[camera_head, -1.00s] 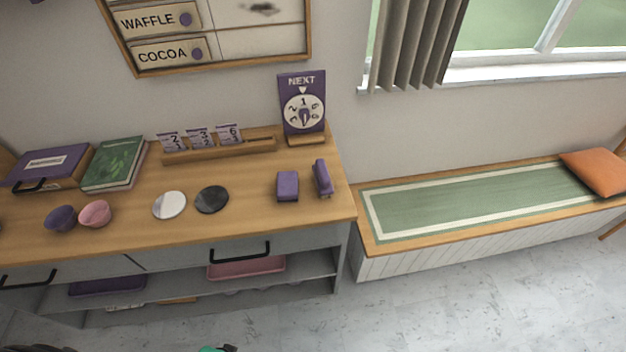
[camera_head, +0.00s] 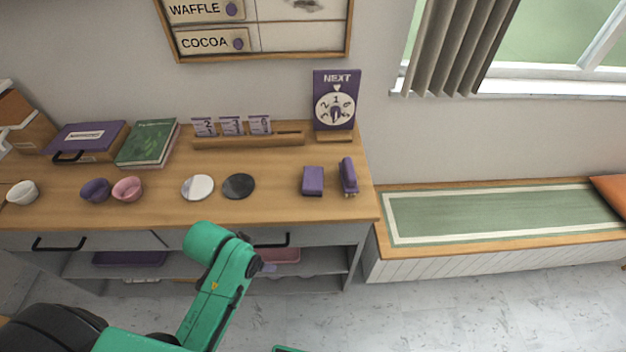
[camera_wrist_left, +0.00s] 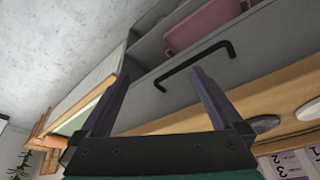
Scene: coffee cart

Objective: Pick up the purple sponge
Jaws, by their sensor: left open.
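The purple sponge (camera_head: 313,180) appears to be the small purple block lying on the right part of the wooden counter. A narrow, upright purple object (camera_head: 347,176), like a stapler, stands just right of it. My green left arm reaches in front of the counter in the head view, but its fingers cannot be made out there. In the left wrist view my left gripper (camera_wrist_left: 160,80) is open and empty, its two dark fingers spread before the cabinet front. The sponge is not seen in that view. My right gripper is not in view.
The counter (camera_head: 270,212) also holds a black disc (camera_head: 238,186), a white disc (camera_head: 197,187), small bowls, a card rack (camera_head: 249,141) and a dial sign (camera_head: 336,101). A drawer handle (camera_wrist_left: 195,65) projects from the cabinet below. A bench (camera_head: 490,213) stands right.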

